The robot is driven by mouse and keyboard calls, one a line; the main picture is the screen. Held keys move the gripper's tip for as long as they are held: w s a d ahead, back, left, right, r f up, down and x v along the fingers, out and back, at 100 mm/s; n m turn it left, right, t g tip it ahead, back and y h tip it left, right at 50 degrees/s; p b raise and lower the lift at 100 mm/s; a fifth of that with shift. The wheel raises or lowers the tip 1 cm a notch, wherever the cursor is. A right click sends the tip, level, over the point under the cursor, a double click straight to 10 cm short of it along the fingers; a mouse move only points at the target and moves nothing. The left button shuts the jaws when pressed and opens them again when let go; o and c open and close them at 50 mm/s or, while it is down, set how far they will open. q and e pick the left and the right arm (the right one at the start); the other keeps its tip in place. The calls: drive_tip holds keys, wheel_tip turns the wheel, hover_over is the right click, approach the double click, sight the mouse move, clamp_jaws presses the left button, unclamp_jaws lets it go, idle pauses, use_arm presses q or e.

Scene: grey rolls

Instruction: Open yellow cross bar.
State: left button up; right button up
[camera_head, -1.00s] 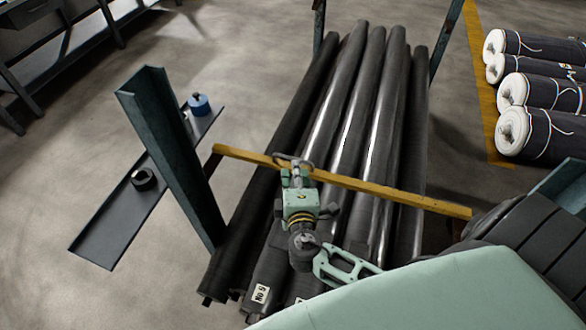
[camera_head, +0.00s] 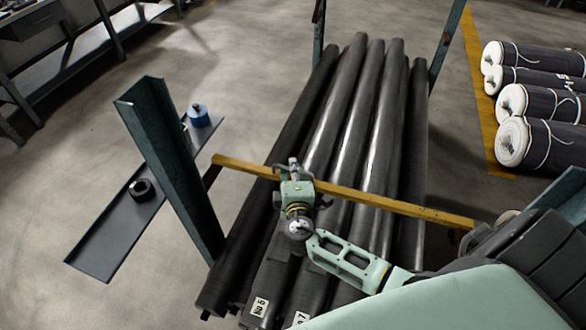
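The yellow cross bar (camera_head: 375,197) runs across the front of the dark rolls (camera_head: 345,130). Its left end is beside the green steel post (camera_head: 172,165) and its right end is close to my own body. My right gripper (camera_head: 291,166) is at the bar, left of its middle, with its fingertips overlapping the bar. The wrist hides part of the fingers, so I cannot tell whether they are closed on the bar. My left gripper is not in view.
A dark shelf plate (camera_head: 100,240) beside the post holds a blue-topped item (camera_head: 198,115) and a black ring (camera_head: 141,190). White-ended rolls (camera_head: 540,143) lie at the right beyond a yellow floor line (camera_head: 480,90). Open floor lies at the left.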

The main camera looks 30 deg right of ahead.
clamp_jaws()
drive_tip(key=shift+r, duration=0.1)
idle(0.3)
